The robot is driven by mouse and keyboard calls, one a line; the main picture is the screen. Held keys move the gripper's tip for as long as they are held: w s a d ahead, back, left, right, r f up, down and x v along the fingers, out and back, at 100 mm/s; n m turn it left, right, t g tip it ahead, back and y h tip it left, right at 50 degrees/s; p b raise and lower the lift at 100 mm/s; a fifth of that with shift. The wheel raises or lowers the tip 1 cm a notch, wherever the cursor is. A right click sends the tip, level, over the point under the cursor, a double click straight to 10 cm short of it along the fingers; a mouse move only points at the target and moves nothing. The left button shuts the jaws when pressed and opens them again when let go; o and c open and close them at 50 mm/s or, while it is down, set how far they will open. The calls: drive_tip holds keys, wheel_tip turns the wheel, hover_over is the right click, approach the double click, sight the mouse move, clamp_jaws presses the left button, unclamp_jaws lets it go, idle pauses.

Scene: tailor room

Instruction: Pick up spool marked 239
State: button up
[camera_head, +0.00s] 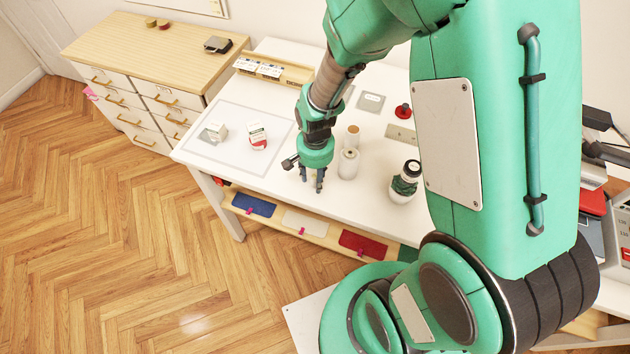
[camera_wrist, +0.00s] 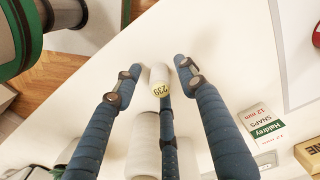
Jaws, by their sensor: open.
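The spool marked 239 (camera_wrist: 159,76) is small and off-white, with its number on a pale yellow band. In the wrist view it shows between the spread fingers of my gripper (camera_wrist: 154,70), just past the middle finger's tip. No finger visibly closes on it. A larger white cylinder (camera_wrist: 145,142) shows below it, partly behind the middle finger. In the head view my open gripper (camera_head: 312,180) points down near the table's front edge.
Coloured cloths lie on the shelf below.

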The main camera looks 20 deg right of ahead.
idle(0.5)
drive_tip(key=c, duration=0.9)
drive_tip(key=shift+r+p, duration=0.3)
drive_tip(key=shift+r, duration=0.55)
wheel_tip(320, 180, up, 2)
drive_tip(key=shift+s+r+p, duration=0.1)
drive_tip(key=shift+p, duration=0.2)
drive_tip(key=s, duration=0.5)
drive_tip(key=s+p, duration=0.1)
drive_tip(key=s, duration=0.4)
drive_tip(key=s+r, duration=0.1)
drive_tip(key=s, duration=0.4)
drive_tip(key=shift+s+a+p, duration=0.2)
drive_tip(key=shift+s+p, duration=0.15)
drive_tip(key=shift+s, duration=0.05)
